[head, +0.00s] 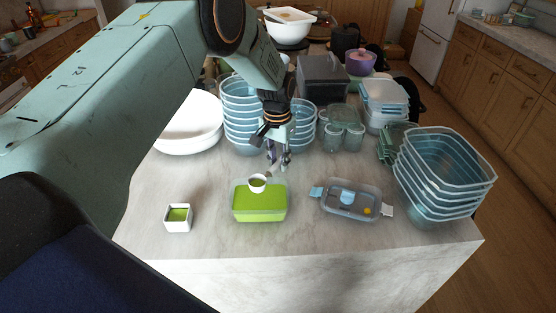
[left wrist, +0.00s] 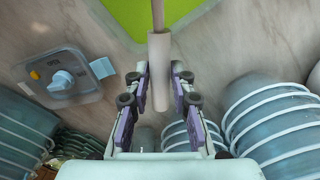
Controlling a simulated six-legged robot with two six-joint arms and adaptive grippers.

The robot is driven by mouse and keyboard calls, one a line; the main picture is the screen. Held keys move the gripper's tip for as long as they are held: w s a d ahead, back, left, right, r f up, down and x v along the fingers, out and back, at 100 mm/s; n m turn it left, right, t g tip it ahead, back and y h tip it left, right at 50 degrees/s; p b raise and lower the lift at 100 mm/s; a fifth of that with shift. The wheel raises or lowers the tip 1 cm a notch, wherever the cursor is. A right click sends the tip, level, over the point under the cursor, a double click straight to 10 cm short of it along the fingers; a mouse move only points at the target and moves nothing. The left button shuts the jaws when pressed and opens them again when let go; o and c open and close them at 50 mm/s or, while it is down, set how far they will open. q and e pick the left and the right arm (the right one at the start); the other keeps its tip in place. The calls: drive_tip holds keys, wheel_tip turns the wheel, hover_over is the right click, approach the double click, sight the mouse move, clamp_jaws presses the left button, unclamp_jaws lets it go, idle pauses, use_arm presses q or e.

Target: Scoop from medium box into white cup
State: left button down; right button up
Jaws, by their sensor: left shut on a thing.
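The medium box (head: 260,215) is full of bright green material and stands in the middle of the counter's front part. Its green also shows at the top of the left wrist view (left wrist: 150,15). A white square cup (head: 178,225) with green inside stands to its left. My left gripper (head: 278,160) is behind the box, shut on the pale handle of a scoop (left wrist: 160,70). The scoop's small white bowl (head: 258,182) is at the box's back edge, with green showing in it. I cannot tell whether the bowl touches the green.
A grey lidded container (head: 345,203) stands right of the box. Nested blue-rimmed baskets (head: 440,180) stand at the right and more baskets (head: 240,115) behind. White bowls (head: 190,130) stand at the back left. The counter's front strip is clear.

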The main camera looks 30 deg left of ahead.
sight(279, 160)
use_arm(q)
drive_tip(key=shift+r, duration=0.25)
drive_tip(key=shift+r+p, duration=1)
drive_tip(key=shift+r, duration=0.05)
drive_tip(key=shift+r+p, duration=0.35)
drive_tip(key=shift+r, duration=0.55)
idle(1.0)
